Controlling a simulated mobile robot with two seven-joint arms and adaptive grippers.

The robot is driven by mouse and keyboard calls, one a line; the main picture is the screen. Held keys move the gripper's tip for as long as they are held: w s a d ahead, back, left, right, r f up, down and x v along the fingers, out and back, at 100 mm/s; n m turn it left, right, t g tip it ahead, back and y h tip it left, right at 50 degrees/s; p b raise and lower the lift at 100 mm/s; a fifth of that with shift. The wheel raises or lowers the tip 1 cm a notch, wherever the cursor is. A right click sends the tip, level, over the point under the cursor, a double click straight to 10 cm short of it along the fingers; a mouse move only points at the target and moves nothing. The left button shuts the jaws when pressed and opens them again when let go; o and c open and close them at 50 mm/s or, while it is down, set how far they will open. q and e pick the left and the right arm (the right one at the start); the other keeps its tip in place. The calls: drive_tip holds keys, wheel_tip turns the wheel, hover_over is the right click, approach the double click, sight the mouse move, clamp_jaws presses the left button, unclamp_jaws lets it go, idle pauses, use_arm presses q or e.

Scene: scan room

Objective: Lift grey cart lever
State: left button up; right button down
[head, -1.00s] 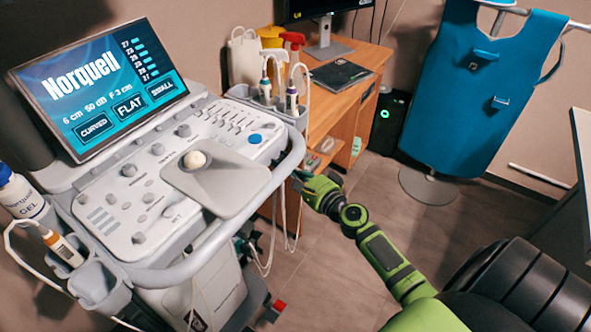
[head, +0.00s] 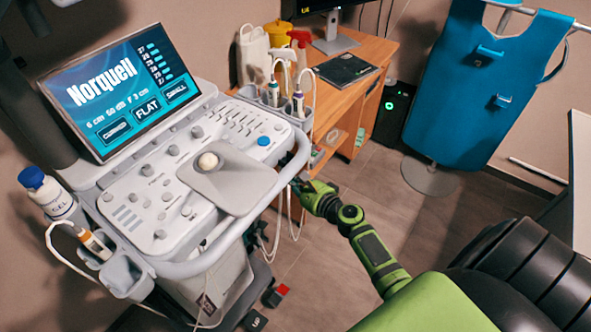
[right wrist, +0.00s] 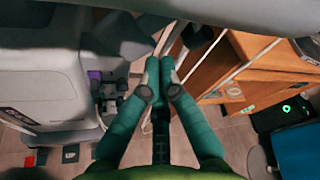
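The grey cart (head: 225,232) stands at left, with a console, a screen and a curved front rail (head: 290,172). My right gripper (head: 298,184) is at the rail's right end, low and close against it. In the right wrist view my right gripper (right wrist: 164,68) has its two green fingers brought together at the tips, just below the broad grey rail (right wrist: 215,14). I cannot make out a separate lever; anything at the fingertips is hidden or too small to tell. My left gripper is not in view.
A gel bottle (head: 48,194) and a probe (head: 95,244) sit at the cart's left. Cables (head: 276,225) hang near my right gripper. Pedals (head: 274,297) lie on the floor below. A wooden desk (head: 362,72) and blue apron (head: 478,90) stand behind. Floor between is clear.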

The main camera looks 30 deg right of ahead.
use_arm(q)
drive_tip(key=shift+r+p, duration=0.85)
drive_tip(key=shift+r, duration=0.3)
use_arm(e)
drive_tip(key=shift+s+a+r+m, duration=0.2)
drive_tip(key=shift+a+m, duration=0.25)
drive_tip(key=shift+m, duration=0.25)
drive_tip(key=shift+f+y, duration=0.1)
drive_tip(key=shift+y, duration=0.2)
